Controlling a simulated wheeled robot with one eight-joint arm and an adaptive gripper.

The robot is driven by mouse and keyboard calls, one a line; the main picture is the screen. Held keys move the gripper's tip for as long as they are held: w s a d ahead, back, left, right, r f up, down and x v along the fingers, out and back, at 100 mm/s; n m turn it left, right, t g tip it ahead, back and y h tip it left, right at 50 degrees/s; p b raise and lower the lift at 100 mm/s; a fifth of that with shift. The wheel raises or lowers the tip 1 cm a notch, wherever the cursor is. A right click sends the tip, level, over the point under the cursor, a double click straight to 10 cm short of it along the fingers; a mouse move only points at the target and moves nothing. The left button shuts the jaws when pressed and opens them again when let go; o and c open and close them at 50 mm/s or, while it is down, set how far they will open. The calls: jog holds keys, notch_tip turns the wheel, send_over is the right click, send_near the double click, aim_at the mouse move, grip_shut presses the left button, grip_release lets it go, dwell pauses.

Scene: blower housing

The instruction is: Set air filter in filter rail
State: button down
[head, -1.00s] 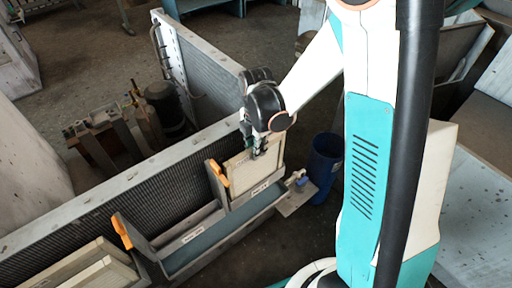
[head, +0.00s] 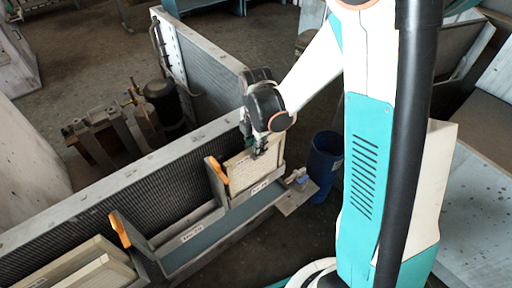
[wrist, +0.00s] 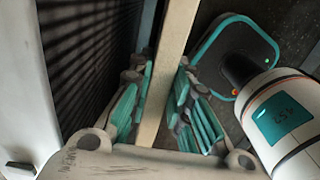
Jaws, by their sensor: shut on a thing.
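My gripper (head: 257,150) is shut on the top edge of a pale, beige-framed air filter (head: 246,175). The filter stands close to upright in the right-hand section of the grey filter rail (head: 205,238), beside an orange clip (head: 216,169). Its lower edge is behind the rail's front lip, so I cannot tell whether it is fully seated. In the wrist view the filter shows as a narrow beige strip (wrist: 174,70) between the teal finger pads of my gripper (wrist: 160,100).
The rail's middle section is empty. A second orange clip (head: 119,230) stands at its left, with more beige filters (head: 100,274) at the lower left. A dark finned panel (head: 150,205) runs behind the rail. A blue bin (head: 325,160) stands to the right.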

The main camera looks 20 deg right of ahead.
jog(key=shift+f, duration=0.1)
jog(key=c, duration=1.4)
grip_release()
jog(key=o, duration=0.5)
jog(key=shift+c, duration=0.2)
jog(key=shift+r+p, duration=3)
jog(key=shift+r, duration=1.25)
